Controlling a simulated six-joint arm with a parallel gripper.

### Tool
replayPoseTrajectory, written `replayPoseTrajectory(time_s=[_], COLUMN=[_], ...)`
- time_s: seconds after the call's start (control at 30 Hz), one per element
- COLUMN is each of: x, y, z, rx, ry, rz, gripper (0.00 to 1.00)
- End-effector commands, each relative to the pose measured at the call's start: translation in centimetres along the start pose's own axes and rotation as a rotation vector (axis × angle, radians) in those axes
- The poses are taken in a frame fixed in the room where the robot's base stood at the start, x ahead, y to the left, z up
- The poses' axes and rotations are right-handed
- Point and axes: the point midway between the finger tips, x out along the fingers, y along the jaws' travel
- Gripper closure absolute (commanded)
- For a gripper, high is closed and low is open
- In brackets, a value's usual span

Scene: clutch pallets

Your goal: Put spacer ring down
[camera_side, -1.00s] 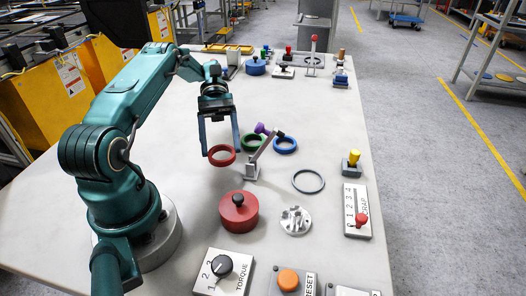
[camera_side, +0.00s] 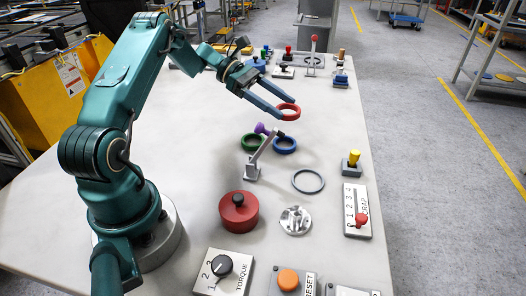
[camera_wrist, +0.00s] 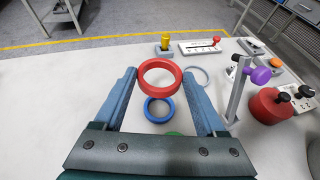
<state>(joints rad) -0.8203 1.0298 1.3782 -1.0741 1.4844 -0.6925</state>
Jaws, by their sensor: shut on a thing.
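A red spacer ring (camera_side: 288,111) is held between the fingertips of my gripper (camera_side: 280,107), raised above the table and tilted. It also shows in the wrist view (camera_wrist: 160,74) between the two long blue-grey fingers (camera_wrist: 162,85). A blue ring (camera_side: 284,144) and a green ring (camera_side: 252,142) lie on the table nearer the side camera than my gripper. A grey ring (camera_side: 308,181) lies flat further to the front right. In the wrist view the blue ring (camera_wrist: 158,109) shows below the red one, and the green ring is mostly hidden by my gripper.
A lever clamp with a purple knob (camera_side: 259,128) stands beside the green and blue rings. A red lidded pot (camera_side: 238,212), a metal hub (camera_side: 295,221), a yellow-knobbed block (camera_side: 352,161) and a SCRAP selector (camera_side: 357,200) stand toward the front.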

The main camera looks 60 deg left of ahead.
Motion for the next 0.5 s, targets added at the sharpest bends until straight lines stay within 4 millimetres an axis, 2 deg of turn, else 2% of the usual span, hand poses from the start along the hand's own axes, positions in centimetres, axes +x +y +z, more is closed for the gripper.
replayPoseTrajectory(time_s=[0.03,0.1,0.3,0.5], x=[1.5,3.3,7.7,9.6], y=[-0.1,0.1,0.5,0.7], z=[-0.2,-0.5,-1.2,-1.6], rx=[-0.002,-0.001,0.001,0.002], ry=[-0.001,-0.001,0.000,0.001], rz=[-0.009,-0.010,-0.008,-0.004], gripper=[0.87,0.87,0.87,0.87])
